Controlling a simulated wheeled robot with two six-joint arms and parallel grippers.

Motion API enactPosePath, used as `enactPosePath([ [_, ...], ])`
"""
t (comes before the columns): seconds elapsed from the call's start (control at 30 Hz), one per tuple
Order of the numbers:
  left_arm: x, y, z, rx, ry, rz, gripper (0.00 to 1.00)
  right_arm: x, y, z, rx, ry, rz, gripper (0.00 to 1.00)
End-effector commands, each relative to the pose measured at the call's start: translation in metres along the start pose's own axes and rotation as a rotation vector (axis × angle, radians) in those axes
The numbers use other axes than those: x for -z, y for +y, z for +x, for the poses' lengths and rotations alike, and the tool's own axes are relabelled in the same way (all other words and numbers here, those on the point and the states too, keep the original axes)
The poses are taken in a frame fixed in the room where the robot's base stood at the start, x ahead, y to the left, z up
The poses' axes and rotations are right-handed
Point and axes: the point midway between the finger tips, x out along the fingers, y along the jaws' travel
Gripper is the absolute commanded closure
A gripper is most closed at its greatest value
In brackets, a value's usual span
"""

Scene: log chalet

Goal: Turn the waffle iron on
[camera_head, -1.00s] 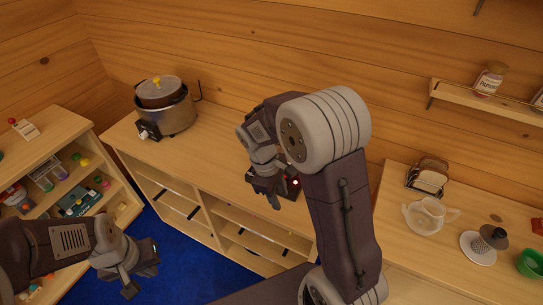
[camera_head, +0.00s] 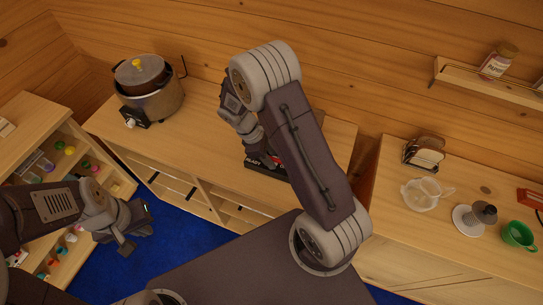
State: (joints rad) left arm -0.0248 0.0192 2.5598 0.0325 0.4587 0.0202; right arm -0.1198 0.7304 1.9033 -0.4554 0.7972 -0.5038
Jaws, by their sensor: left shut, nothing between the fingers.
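A dark appliance with a "READY" label, which looks like the waffle iron (camera_head: 254,165), sits on the wooden counter in the middle. My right arm hides most of it; a bit of red shows beside the arm. My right gripper (camera_head: 262,150) points down right at the appliance, seen from behind. Its fingertips are mostly hidden, so I cannot tell whether it touches, or is open or shut. My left gripper (camera_head: 130,242) is shut and empty, low at the left over the blue floor, away from the counter.
A metal pot cooker (camera_head: 155,103) with a knob on its front stands at the counter's left end. On the right counter are a toast rack (camera_head: 424,153), a glass jug (camera_head: 420,195), a juicer (camera_head: 467,220) and a green cup (camera_head: 518,236). Shelves (camera_head: 68,165) stand at the left.

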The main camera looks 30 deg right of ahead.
Motion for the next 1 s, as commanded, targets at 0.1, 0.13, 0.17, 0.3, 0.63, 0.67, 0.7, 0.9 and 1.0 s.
enactPosePath([
  [0.1, 0.000, 0.000, -0.001, 0.000, 0.000, 0.000, 1.00, 0.000, 0.000, 0.007, 0.000, 0.000, 0.000, 0.63],
  [0.13, 0.000, 0.000, -0.001, 0.000, 0.000, 0.000, 1.00, 0.000, 0.000, 0.008, 0.000, 0.000, 0.000, 0.63],
  [0.17, 0.000, 0.000, -0.001, 0.000, 0.000, 0.000, 1.00, 0.000, 0.000, 0.008, 0.000, 0.000, 0.000, 0.63],
  [0.3, 0.000, 0.000, -0.001, 0.000, 0.000, 0.000, 1.00, 0.000, 0.000, 0.008, -0.001, 0.001, 0.000, 0.63],
  [0.63, 0.000, 0.000, -0.006, 0.000, 0.000, 0.000, 1.00, 0.000, 0.001, 0.006, 0.019, 0.001, 0.047, 1.00],
  [0.67, 0.001, 0.000, -0.009, 0.000, 0.000, 0.000, 1.00, -0.001, 0.001, 0.005, 0.036, -0.001, 0.089, 1.00],
  [0.7, 0.001, 0.000, -0.012, 0.000, 0.000, 0.000, 1.00, -0.001, 0.002, 0.005, 0.060, -0.003, 0.146, 1.00],
  [0.9, 0.001, 0.000, -0.012, 0.000, 0.000, 0.000, 1.00, 0.001, 0.001, 0.008, 0.103, -0.007, 0.249, 1.00],
  [1.0, 0.001, 0.000, -0.012, 0.000, 0.000, 0.000, 1.00, 0.001, 0.001, 0.008, 0.102, -0.007, 0.248, 1.00],
])
